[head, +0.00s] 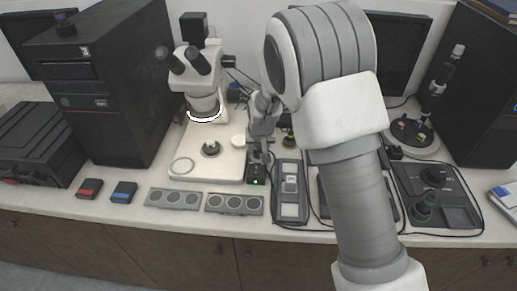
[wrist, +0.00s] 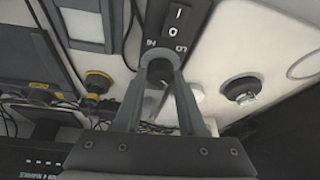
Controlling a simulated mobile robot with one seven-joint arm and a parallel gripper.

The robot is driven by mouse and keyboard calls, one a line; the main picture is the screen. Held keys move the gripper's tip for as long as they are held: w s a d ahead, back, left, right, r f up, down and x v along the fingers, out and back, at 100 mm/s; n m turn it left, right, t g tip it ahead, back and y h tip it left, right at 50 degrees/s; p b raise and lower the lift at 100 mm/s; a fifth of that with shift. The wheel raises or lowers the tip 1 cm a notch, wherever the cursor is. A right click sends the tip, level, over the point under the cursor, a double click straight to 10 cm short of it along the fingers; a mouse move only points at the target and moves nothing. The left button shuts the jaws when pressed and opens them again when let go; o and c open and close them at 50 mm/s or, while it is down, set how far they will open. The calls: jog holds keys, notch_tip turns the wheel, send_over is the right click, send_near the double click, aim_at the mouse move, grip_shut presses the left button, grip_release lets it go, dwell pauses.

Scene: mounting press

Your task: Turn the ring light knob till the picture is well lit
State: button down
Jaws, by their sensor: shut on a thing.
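The ring light knob (wrist: 160,72) is a dark round knob on a pale collar, on the black control box (wrist: 178,24) with a white-marked I/O switch. My gripper (wrist: 161,78) is shut on the knob, one finger on each side. In the head view my gripper (head: 261,143) reaches down over the control box (head: 257,174), which shows a small green light; the knob is hidden there. The ring light (head: 204,115) glows white under the microscope head (head: 196,70). The dark screen (head: 398,50) at the back is partly behind my arm; no picture shows on it.
The microscope base (head: 213,150) stands just left of the control box. A grey device (head: 289,190) lies close on the right. A black tower (head: 95,85) stands at left. Cables run behind and around the boxes.

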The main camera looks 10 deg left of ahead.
dwell(0.3)
jog(key=shift+c, duration=2.4)
grip_release()
jog(key=shift+r, duration=0.1)
jog(key=v, duration=1.7)
jog(key=shift+p, duration=0.4)
jog(key=shift+r, duration=0.1)
